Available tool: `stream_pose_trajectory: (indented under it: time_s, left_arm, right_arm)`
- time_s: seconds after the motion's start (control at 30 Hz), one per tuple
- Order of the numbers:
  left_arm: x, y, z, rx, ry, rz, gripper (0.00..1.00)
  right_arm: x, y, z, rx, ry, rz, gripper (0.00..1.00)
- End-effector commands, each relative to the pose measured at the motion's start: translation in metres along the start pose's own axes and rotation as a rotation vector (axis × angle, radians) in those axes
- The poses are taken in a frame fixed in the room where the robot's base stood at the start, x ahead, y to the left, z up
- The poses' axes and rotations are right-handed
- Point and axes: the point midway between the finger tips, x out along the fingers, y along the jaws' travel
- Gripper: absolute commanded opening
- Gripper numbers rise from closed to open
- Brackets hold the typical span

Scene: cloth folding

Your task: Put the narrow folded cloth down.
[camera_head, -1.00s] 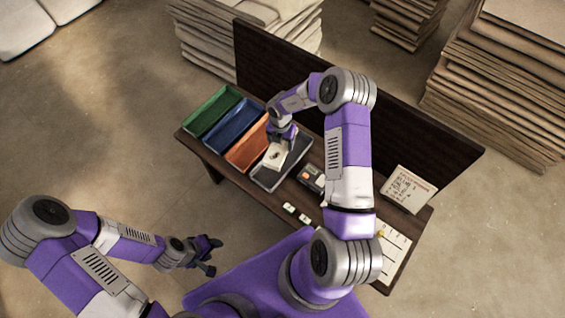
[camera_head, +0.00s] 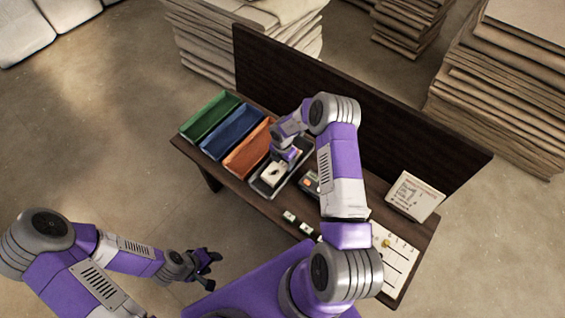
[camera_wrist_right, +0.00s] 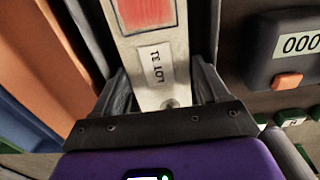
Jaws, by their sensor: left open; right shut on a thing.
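The task's cloth shows as a narrow cream strip (camera_head: 271,175) at the grey tray. In the right wrist view the strip (camera_wrist_right: 150,30) has a red patch and a white label reading "LOT". My right gripper (camera_head: 284,157) is shut on it, with one finger along each side in the right wrist view (camera_wrist_right: 160,88). The strip appears low in the grey tray (camera_head: 258,186); whether it touches the bottom is hidden. My left gripper (camera_head: 209,266) is open and empty, out in front of the table.
Orange (camera_head: 247,150), blue (camera_head: 233,132) and green (camera_head: 209,117) trays stand left of the grey tray. A device with a number display (camera_wrist_right: 295,45) is close on its right. A dark panel (camera_head: 350,120) runs along the table's back. A white card (camera_head: 413,196) stands at the right.

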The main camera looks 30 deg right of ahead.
Motion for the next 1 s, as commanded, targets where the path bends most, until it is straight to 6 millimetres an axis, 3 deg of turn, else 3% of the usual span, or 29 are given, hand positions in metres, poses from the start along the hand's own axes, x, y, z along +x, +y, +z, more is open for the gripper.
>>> stream_pose_trajectory:
  time_s: [0.33, 0.37, 0.4, 0.77, 1.0]
  left_arm:
    - [0.001, 0.000, 0.000, 0.000, 0.000, 0.000, 0.50]
    - [0.001, 0.000, 0.000, 0.000, 0.000, 0.000, 0.50]
    - [0.001, 0.000, 0.000, 0.000, 0.000, 0.000, 0.50]
    - [-0.001, 0.001, 0.000, 0.000, 0.000, 0.000, 0.50]
    - [-0.018, 0.007, 0.001, 0.000, 0.000, 0.000, 0.50]
  right_arm:
    - [0.003, 0.001, 0.001, 0.000, -0.001, 0.002, 0.36]
    - [0.003, 0.001, 0.001, 0.000, -0.001, 0.002, 0.77]
    - [0.002, 0.001, 0.001, 0.000, -0.002, 0.002, 0.83]
    - [-0.002, 0.001, 0.001, 0.000, -0.001, 0.002, 0.84]
    - [-0.045, 0.001, 0.001, 0.000, -0.003, 0.005, 0.84]
